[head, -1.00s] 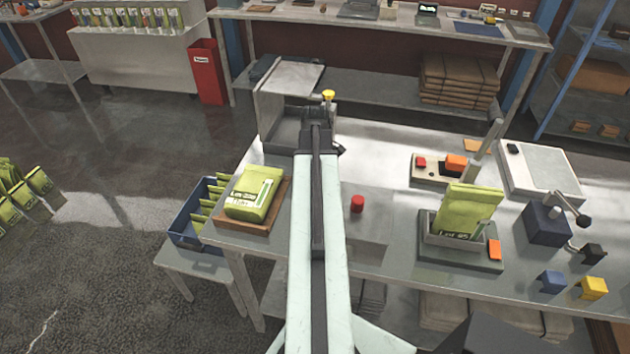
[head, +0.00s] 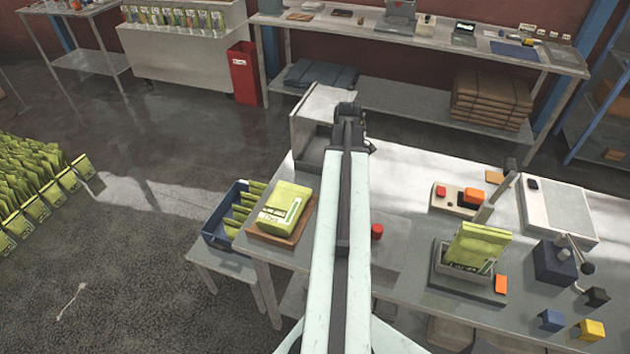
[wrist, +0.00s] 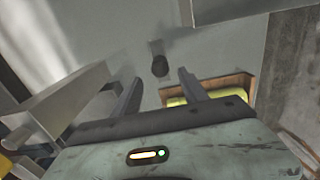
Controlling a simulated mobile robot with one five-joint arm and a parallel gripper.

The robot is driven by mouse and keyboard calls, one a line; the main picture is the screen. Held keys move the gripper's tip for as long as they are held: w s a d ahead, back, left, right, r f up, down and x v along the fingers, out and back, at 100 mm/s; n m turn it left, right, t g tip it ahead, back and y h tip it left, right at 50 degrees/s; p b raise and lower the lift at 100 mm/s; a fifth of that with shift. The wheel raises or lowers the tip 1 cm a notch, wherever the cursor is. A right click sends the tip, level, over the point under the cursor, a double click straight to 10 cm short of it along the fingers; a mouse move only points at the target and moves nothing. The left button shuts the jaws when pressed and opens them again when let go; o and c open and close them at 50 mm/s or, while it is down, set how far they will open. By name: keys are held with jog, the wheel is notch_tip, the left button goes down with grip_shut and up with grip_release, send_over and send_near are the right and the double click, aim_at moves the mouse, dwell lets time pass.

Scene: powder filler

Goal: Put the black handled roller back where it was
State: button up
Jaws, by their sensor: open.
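In the wrist view, a small dark rounded piece (wrist: 160,66) on a narrow grey strip stands just past my open fingertips. It may be the end of the black handled roller, but I cannot make out a roller shape. My gripper (wrist: 158,84) is open and nothing shows held between its fingers. In the head view my gripper (head: 350,108) is at the far end of my arm, by the metal box (head: 318,105) at the bench's back left. My arm hides part of the bench below it.
A green bag (head: 285,207) lies on a wooden tray (head: 262,230) at the bench's left end. A red cylinder (head: 377,231) is right of my arm. Another green bag (head: 476,248) stands in a holder farther right. A blue crate (head: 214,240) sits left of the bench.

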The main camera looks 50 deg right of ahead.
jog(key=shift+m, duration=0.4)
jog(key=w+a, duration=1.2)
jog(key=a, duration=0.1)
jog(key=shift+w+a+f, duration=0.1)
jog(key=shift+w+a, duration=0.05)
jog(key=shift+w, duration=0.1)
jog(key=shift+m, duration=0.3)
jog(key=w+a, duration=0.1)
jog(key=a, duration=0.1)
jog(key=w+a, duration=0.2)
jog(key=a, duration=0.1)
jog(key=w+a, duration=0.1)
jog(key=a, duration=0.2)
jog(key=shift+w, duration=0.3)
jog(key=w+a+m, duration=0.1)
jog(key=w+a, duration=0.1)
jog(key=a, duration=1.2)
jog(key=w+a+m, duration=0.1)
jog(key=w+a, duration=0.1)
jog(key=a, duration=1.3)
jog(key=shift+w, duration=0.35)
